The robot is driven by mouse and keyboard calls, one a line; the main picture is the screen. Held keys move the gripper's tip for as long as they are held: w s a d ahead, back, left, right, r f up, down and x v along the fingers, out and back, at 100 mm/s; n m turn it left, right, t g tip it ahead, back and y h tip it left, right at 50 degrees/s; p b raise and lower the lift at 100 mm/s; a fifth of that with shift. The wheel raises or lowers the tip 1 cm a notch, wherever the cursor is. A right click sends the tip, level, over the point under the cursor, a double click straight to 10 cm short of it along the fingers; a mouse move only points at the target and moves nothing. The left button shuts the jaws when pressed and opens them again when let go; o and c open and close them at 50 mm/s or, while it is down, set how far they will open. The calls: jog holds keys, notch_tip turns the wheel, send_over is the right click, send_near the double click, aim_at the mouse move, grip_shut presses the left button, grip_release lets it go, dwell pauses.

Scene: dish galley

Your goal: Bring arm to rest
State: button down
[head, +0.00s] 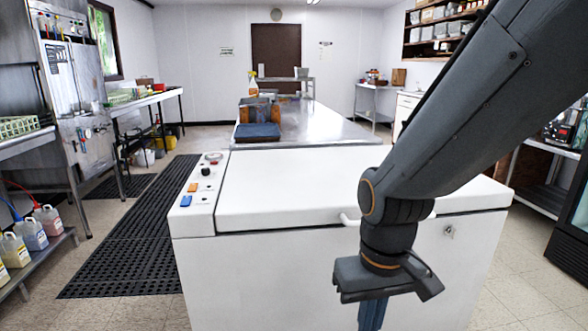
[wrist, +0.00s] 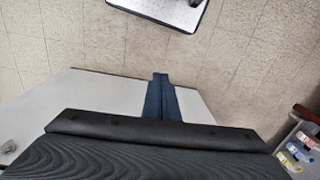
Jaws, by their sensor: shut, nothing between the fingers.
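My gripper (head: 372,312) hangs straight down at the lower right of the head view, in front of a white chest-type machine with a lid. Its fingertips are cut off by the lower edge of that view. In the wrist view the blue fingers (wrist: 160,98) are together with nothing between them.
The white machine (head: 320,260) stands close, with a handle (head: 348,219) beside my wrist. A steel table (head: 330,125) is behind it. Black mats (head: 130,240) cover the floor at left. Jugs (head: 32,234) stand on a low shelf at the left edge.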

jog(key=s+d+r+m+p, duration=0.1)
jog(key=d+r+m+p, duration=0.1)
jog(key=d+r+p, duration=0.5)
jog(key=shift+s+r+p, duration=0.2)
jog(key=shift+r+p, duration=0.35)
jog(key=shift+p, duration=0.8)
